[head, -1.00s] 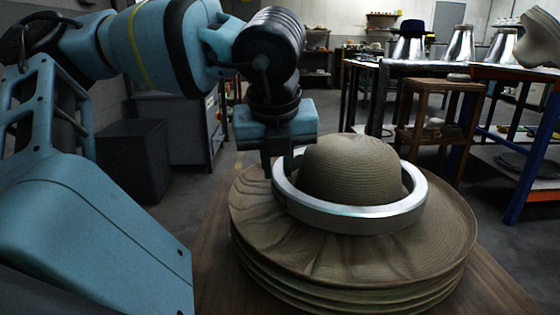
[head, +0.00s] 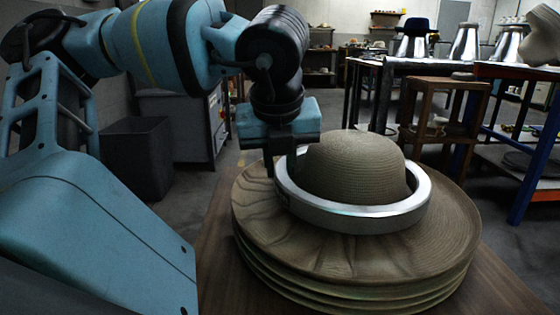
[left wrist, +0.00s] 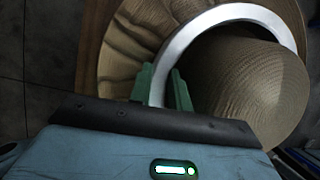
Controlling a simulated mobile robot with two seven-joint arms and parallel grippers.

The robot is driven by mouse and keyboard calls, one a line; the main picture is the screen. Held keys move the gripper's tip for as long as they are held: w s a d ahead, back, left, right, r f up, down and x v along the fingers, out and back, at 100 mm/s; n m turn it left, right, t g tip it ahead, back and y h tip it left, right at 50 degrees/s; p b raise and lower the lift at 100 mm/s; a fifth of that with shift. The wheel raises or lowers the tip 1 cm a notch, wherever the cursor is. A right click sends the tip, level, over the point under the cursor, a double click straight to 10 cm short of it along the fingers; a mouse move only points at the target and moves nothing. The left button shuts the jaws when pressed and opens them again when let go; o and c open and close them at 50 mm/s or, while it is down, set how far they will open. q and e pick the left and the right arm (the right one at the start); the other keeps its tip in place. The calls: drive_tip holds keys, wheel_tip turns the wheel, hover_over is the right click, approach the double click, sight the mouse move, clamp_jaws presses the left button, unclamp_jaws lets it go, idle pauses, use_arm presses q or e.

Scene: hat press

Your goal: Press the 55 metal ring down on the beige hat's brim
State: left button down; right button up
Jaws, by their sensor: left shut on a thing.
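The beige hat (head: 355,165) lies on top of a stack of several beige hats on a wooden table. Its brim (head: 300,240) is wide and wavy at the left. The metal ring (head: 350,214) encircles the crown and sits low, close to the brim; whether it touches all round I cannot tell. My left gripper (head: 283,160) is shut on the ring's left side. In the left wrist view the fingers (left wrist: 166,86) straddle the ring's band (left wrist: 172,52), with the crown (left wrist: 245,80) to the right. My right gripper is not in view.
The wooden table (head: 215,270) is bare at its front left. A dark bin (head: 137,157) stands on the floor behind it.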

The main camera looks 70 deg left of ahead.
use_arm(q)
drive_tip(key=shift+f+b, duration=0.55)
idle(0.6)
drive_tip(key=shift+s+f, duration=0.1)
drive_tip(key=shift+f, duration=0.15)
idle(2.4)
drive_tip(key=shift+r, duration=0.3)
idle(2.5)
drive_tip(key=shift+r+p, duration=0.3)
drive_tip(key=shift+r, duration=0.15)
